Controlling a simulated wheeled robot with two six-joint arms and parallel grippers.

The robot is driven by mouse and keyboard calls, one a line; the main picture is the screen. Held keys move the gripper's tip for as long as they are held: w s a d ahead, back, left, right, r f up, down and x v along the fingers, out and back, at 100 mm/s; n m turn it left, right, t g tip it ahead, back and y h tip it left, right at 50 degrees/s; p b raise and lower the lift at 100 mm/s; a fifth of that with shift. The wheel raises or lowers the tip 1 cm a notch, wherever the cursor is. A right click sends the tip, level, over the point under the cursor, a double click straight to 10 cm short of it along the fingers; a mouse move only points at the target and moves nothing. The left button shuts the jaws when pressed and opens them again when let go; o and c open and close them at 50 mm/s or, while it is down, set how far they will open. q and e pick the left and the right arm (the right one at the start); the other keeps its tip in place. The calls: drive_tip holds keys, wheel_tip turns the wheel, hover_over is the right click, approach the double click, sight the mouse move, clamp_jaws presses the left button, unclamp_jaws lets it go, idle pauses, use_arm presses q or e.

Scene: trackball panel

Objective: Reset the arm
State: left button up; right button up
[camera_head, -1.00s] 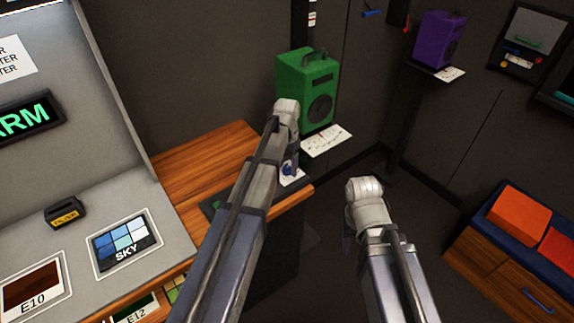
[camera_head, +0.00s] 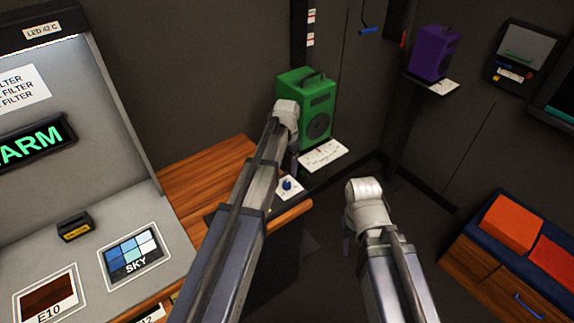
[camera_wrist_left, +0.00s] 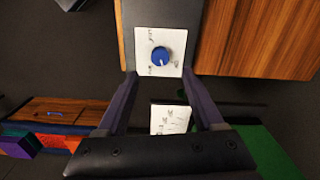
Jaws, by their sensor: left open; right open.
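My left gripper (camera_head: 291,165) hangs at the end of its raised arm, in front of the green speaker in the head view. In the left wrist view its two dark fingers (camera_wrist_left: 160,76) are spread wide with nothing between them. A blue round knob (camera_head: 287,184) on a white plate sits at the bench corner, just below the gripper in the head view. The knob (camera_wrist_left: 159,56) also shows beyond the fingertips in the wrist view, apart from them. My right gripper (camera_head: 348,240) points down over the floor, away from any object; its fingers are mostly hidden behind its wrist.
A green speaker (camera_head: 310,105) stands behind the bench (camera_head: 205,172), with a white card (camera_head: 323,155) in front. A purple speaker (camera_head: 433,52) is at the back right. A lit sign and a SKY card (camera_head: 134,256) are at left. An orange-cushioned cabinet (camera_head: 510,225) is at right.

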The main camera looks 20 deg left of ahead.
use_arm(q)
drive_tip(key=s+d, duration=0.4)
drive_tip(key=s, duration=0.4)
drive_tip(key=s+d+n, duration=0.1)
drive_tip(key=s+d, duration=0.4)
drive_tip(key=s, duration=0.3)
drive_tip(key=s+d+n+y, duration=0.1)
drive_tip(key=s+d, duration=0.3)
drive_tip(key=s, duration=0.4)
drive_tip(key=shift+s+d+f+b, duration=0.2)
drive_tip(key=shift+s+f+b, duration=0.05)
drive_tip(key=shift+f+b, duration=0.15)
drive_tip(key=shift+c, duration=0.3)
